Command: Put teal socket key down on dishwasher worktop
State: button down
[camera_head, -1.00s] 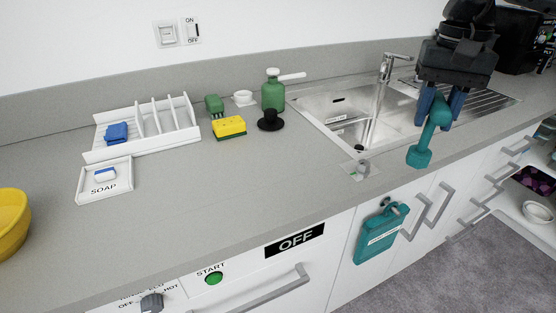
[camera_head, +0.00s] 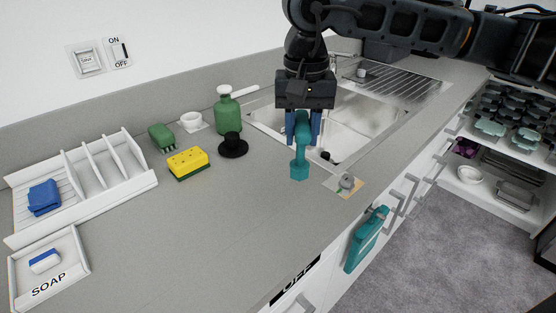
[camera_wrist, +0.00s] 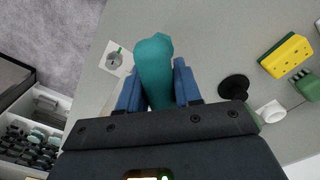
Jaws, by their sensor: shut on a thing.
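The teal socket key (camera_head: 300,160) hangs upright between the blue fingers of my gripper (camera_head: 303,128), which is shut on it. In the head view its lower end shows against the worktop just left of the sink; I cannot tell if it touches. The key also shows in the wrist view (camera_wrist: 154,65), between the two blue fingers (camera_wrist: 158,88). The grey dishwasher worktop (camera_head: 215,230) has a wide bare stretch to the left of the key, above the front panel with the OFF sign (camera_head: 297,281).
A black knob-like stopper (camera_head: 233,146), green bottle (camera_head: 228,113) and yellow sponge (camera_head: 188,163) stand left of the key. A small plate with a metal fitting (camera_head: 346,184) lies to its right. The sink (camera_head: 375,110) is behind; a soap tray (camera_head: 75,275) is front left.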

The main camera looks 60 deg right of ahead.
jog(key=w+a+f+p, duration=0.2)
jog(key=a+f, duration=0.1)
jog(key=f, duration=0.3)
jog(key=shift+w+a+f, duration=0.2)
jog(key=shift+w+f, duration=0.1)
jog(key=shift+f+b, duration=0.2)
jog(key=shift+b, duration=0.1)
jog(key=c, duration=0.8)
grip_release()
jog(key=shift+r, duration=0.15)
notch_tip(320, 180, up, 12)
jog(key=shift+r+b, duration=0.1)
jog(key=shift+b, duration=0.4)
